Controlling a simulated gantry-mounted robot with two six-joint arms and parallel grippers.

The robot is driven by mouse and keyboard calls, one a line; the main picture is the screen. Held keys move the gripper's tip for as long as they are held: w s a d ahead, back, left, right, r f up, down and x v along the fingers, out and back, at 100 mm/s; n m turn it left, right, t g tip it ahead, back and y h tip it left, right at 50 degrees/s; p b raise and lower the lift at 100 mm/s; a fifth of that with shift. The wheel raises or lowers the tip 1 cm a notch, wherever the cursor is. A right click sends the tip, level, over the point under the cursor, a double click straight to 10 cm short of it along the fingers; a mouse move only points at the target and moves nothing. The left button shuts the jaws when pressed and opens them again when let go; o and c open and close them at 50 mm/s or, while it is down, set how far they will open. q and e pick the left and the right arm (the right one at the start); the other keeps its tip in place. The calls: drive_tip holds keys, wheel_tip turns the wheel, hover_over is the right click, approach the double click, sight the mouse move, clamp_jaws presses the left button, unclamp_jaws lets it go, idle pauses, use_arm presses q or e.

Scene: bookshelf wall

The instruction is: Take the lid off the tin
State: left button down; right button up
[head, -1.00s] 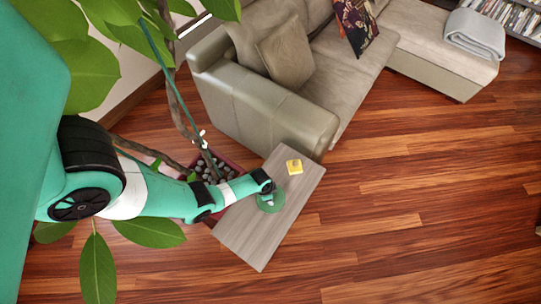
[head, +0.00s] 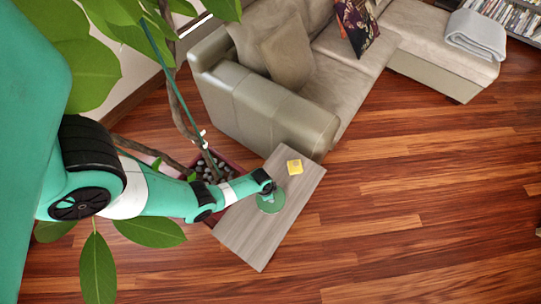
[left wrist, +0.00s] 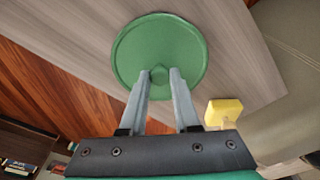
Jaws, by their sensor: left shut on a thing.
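A round green lid (left wrist: 180,50) with a small knob in its middle fills the upper part of the left wrist view. My left gripper (left wrist: 160,74) is shut on the knob, one grey finger on each side of it. In the head view the green lid (head: 270,204) shows over the wooden table, partly covered by my left gripper (head: 268,190). The tin's body is hidden below the lid, and I cannot tell whether the lid touches it. My right gripper is not in view.
The narrow grey wooden table (head: 245,240) also holds a small yellow block-like thing (head: 294,167), seen in the left wrist view too (left wrist: 223,112). A beige sofa (head: 270,110) stands behind the table. A potted plant (head: 205,168) is at its left. Floor at right is clear.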

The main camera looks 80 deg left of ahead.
use_arm(q)
drive_tip(key=shift+r+p, duration=0.3)
drive_tip(key=shift+r, duration=0.2)
wheel_tip(320, 180, up, 3)
drive_tip(key=shift+r+p, duration=0.1)
drive_tip(key=shift+p, duration=1.15)
drive_tip(key=s+d+r+p, duration=0.3)
drive_tip(key=d+r+p, duration=0.1)
drive_tip(key=d, duration=0.2)
drive_tip(key=s+d+r+p, duration=0.3)
drive_tip(key=d+r+p, duration=0.1)
drive_tip(key=d+p, duration=0.1)
drive_tip(key=shift+s+d+r, duration=0.25)
drive_tip(key=shift+d+r, duration=0.1)
drive_tip(key=shift+d, duration=0.35)
